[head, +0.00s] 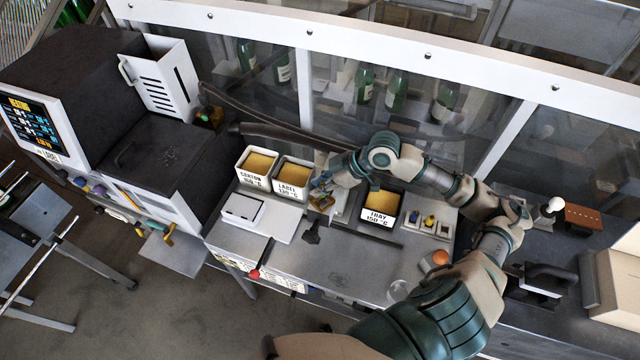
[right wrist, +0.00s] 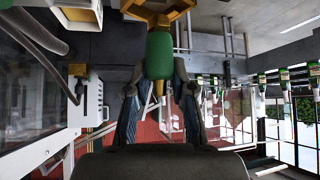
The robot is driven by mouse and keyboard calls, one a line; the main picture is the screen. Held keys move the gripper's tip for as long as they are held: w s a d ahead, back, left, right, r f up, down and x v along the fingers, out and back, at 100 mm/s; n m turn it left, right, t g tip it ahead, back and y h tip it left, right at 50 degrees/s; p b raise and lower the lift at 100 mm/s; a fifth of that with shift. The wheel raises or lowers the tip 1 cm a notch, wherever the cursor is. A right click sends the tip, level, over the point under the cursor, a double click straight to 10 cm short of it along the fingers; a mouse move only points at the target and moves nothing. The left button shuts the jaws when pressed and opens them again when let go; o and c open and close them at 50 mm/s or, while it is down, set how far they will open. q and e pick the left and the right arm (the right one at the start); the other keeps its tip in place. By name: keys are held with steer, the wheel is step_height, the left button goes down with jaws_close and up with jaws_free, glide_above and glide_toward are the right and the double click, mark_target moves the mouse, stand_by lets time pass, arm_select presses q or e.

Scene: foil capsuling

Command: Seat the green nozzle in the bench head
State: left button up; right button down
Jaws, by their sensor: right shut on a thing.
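My right gripper (head: 326,184) reaches in from the right over the middle of the bench, beside the tray pot. In the right wrist view its two fingers (right wrist: 158,90) are shut on the green nozzle (right wrist: 159,55), a green cylinder with a brass-coloured tip pointing back towards the palm. A brass-coloured angular part (right wrist: 157,13), perhaps the bench head, is just beyond the nozzle's far end. I cannot tell whether they touch. In the head view a brass-coloured part (head: 321,203) shows just below the gripper, and the nozzle is not clearly visible there. My left gripper is out of view.
Pots labelled carton (head: 257,167), label (head: 292,178) and tray (head: 381,206) stand along the bench. A white box (head: 242,209) is at the left, and a small parts holder (head: 429,223) at the right. The front bench top (head: 345,265) is mostly clear. A glazed guard runs behind.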

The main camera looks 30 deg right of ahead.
steer(key=shift+d+f, duration=0.1)
steer(key=shift+d, duration=0.05)
steer(key=shift+f+b, duration=0.75)
steer(key=shift+f, duration=1.2)
steer(key=c, duration=0.9)
jaws_free()
steer(key=shift+s+d+r, duration=0.1)
steer(key=shift+r, duration=0.1)
steer(key=v, duration=1.1)
steer(key=shift+d+r, duration=0.15)
steer(key=shift+r, duration=0.05)
